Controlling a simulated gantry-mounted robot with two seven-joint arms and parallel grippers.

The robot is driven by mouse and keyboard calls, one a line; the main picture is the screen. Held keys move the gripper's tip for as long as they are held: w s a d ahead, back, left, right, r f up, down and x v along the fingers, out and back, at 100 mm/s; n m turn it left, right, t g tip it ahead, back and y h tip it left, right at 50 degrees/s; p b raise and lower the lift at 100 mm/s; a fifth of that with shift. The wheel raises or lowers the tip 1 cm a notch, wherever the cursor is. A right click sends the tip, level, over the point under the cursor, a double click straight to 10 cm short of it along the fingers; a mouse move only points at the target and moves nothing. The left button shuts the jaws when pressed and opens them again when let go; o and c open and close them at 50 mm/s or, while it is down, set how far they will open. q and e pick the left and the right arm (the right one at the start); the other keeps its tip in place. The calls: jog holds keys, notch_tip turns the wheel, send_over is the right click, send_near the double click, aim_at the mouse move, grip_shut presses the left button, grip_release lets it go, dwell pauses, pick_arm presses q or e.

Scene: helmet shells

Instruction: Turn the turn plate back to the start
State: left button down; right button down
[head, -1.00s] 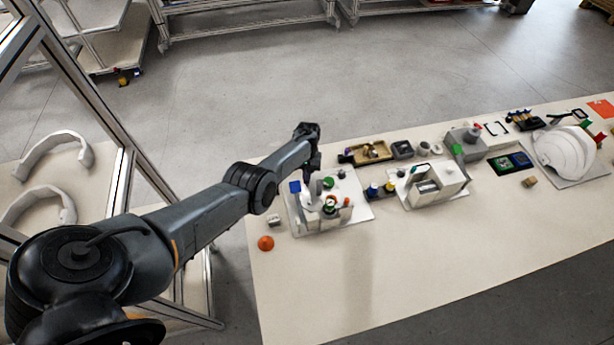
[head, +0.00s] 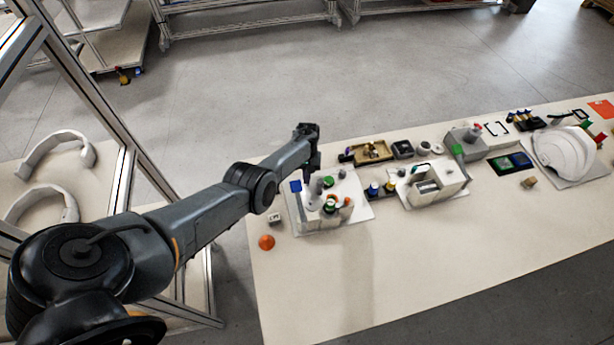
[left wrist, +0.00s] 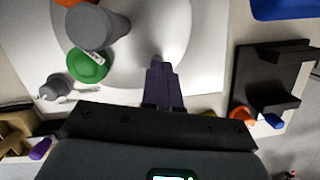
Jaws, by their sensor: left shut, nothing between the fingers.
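In the left wrist view a pale round plate (left wrist: 172,30), which looks like the turn plate, lies on a light base (left wrist: 212,60). A grey cylinder (left wrist: 97,27) and a green disc (left wrist: 88,66) with a small white mark are by its left side. My left gripper (left wrist: 158,68) is shut and empty, its fingertips over the plate's near edge; I cannot tell whether they touch it. In the head view my left gripper (head: 315,166) is at the back of the left station (head: 350,212), and the plate is small and partly hidden there. My right gripper is out of view.
A black stand (left wrist: 270,85) is right of the gripper in the wrist view. In the head view a second station (head: 437,187), a wooden tray (head: 372,152) and a white helmet (head: 568,152) are to the right. An orange dome (head: 266,242) lies front left; the front table is clear.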

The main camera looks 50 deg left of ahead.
pick_arm(q)
jog(key=shift+s, duration=0.2)
dwell(0.9)
jog(key=shift+s+n+p, duration=0.15)
jog(key=shift+n+p, duration=0.35)
dwell(0.4)
jog(key=shift+d, duration=0.1)
dwell(0.6)
jog(key=shift+s+n+p, duration=0.2)
jog(key=shift+n+p, duration=0.15)
jog(key=shift+n, duration=0.05)
dwell(0.4)
dwell(0.6)
